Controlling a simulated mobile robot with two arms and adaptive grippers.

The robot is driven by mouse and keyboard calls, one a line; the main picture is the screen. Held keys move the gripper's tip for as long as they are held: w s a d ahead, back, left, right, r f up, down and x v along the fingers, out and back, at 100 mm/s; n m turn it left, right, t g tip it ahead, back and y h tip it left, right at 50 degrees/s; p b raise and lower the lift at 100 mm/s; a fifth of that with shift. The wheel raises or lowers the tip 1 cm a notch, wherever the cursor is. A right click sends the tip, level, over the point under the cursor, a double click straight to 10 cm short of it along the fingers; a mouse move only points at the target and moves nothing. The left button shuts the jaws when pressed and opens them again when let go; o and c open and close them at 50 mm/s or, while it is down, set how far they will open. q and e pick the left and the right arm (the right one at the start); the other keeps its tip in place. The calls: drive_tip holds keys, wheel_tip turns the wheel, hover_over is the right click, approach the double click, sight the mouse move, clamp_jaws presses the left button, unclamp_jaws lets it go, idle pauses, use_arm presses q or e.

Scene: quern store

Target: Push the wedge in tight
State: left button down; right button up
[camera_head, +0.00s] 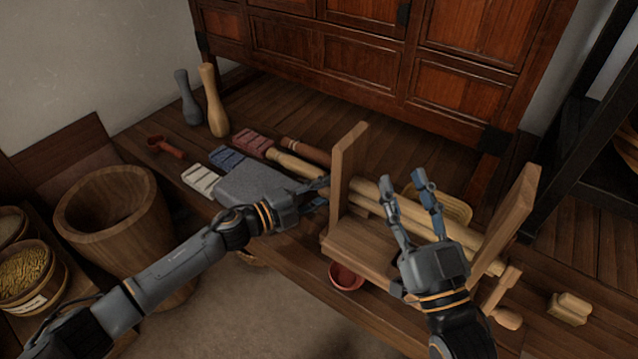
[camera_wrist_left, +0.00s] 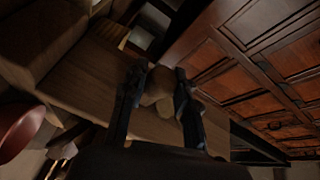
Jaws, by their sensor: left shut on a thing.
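A wooden frame (camera_head: 357,248) with two uprights and pale round rollers (camera_head: 372,196) between them stands on the bench. My left gripper (camera_head: 322,188) is at the outer side of its left upright (camera_head: 347,155). In the left wrist view my left gripper's fingers (camera_wrist_left: 161,82) are closed about a pale wooden piece (camera_wrist_left: 158,88), which looks like the wedge. How deep it sits in the frame is hidden. My right gripper (camera_head: 404,184) is open and empty, its fingers pointing up in front of the rollers.
A red bowl (camera_head: 345,277) is by the frame's front. A wooden block (camera_head: 568,308) lies to the right. A big wooden mortar (camera_head: 88,212) is at left. A cabinet (camera_head: 350,60) closes off the back.

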use_arm(q)
drive_tip(key=shift+s+d, duration=0.2)
use_arm(e)
drive_tip(key=shift+w+f, duration=0.15)
drive_tip(key=shift+f, duration=0.15)
use_arm(q)
drive_tip(key=c, duration=1)
unclamp_jaws()
drive_tip(key=shift+d, duration=0.1)
use_arm(e)
drive_tip(key=shift+d, duration=0.1)
use_arm(q)
drive_tip(key=shift+s+a, duration=0.1)
drive_tip(key=shift+a, duration=0.3)
drive_tip(key=v, duration=1.1)
drive_tip(key=shift+s+a, duration=0.1)
drive_tip(key=shift+a, duration=0.1)
